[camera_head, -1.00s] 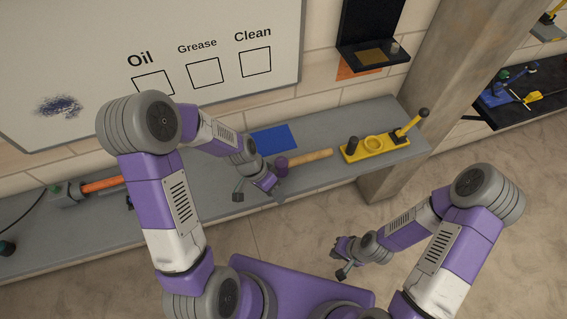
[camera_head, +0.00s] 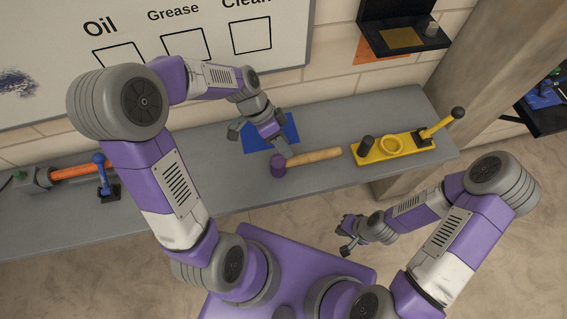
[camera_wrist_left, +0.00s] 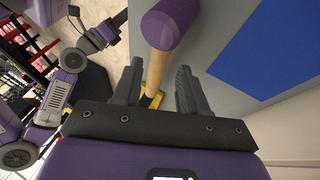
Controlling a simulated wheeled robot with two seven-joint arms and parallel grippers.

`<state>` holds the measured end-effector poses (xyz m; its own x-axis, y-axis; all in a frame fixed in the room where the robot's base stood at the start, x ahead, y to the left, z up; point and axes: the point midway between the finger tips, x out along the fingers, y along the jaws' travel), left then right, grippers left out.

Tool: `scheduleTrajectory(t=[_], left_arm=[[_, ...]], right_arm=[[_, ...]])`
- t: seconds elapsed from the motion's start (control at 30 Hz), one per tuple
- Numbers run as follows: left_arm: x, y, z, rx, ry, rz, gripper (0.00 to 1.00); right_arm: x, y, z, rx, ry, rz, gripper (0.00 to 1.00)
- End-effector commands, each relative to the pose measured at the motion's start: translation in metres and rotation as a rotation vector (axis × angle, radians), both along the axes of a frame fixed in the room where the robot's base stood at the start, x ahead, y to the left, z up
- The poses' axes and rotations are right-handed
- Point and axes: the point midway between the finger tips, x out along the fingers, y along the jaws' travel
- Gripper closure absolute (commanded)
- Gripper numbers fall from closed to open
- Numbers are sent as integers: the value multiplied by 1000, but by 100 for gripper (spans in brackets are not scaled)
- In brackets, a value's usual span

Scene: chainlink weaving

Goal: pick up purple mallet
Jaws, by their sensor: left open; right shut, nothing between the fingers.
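The mallet has a purple head (camera_head: 278,166) and a pale wooden handle (camera_head: 318,157), and lies on the grey shelf (camera_head: 215,185) with its handle pointing right. My left gripper (camera_head: 259,141) is open and empty, above the shelf just behind the mallet's head. In the left wrist view the mallet's purple head (camera_wrist_left: 170,23) is beyond the fingertips, and its handle (camera_wrist_left: 156,68) appears in line with the gap between the open fingers (camera_wrist_left: 160,68). Contact cannot be told. My right gripper (camera_head: 346,240) is shut and empty, in front of the shelf.
A yellow holder (camera_head: 405,151) with a lever stands right of the handle. A blue square (camera_head: 286,133) lies behind the mallet. An orange cylinder tool (camera_head: 75,173) and a blue lever (camera_head: 102,175) are at the left. The whiteboard (camera_head: 200,85) is behind.

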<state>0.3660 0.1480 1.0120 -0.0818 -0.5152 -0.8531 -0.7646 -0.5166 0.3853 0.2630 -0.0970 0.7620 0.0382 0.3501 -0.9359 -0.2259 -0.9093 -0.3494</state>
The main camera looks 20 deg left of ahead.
Motion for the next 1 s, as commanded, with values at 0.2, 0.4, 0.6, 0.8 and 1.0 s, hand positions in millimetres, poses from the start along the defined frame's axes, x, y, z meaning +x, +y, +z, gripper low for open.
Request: scheduleTrajectory(t=[0.2,0.4,0.6,0.8,1.0], left_arm=[[-1,-6,-18,0,2,-1,58],[-3,-19,-36,0,2,-1,58],[-4,-35,-62,0,4,-1,58],[-5,-41,-71,1,-1,0,58],[-4,-41,-70,1,-1,0,64]], right_arm=[[0,0,-9,0,0,0,100],[0,0,-11,0,0,0,100],[0,0,-16,0,0,0,100],[0,0,-17,0,0,0,100],[0,0,-16,0,0,0,100]])
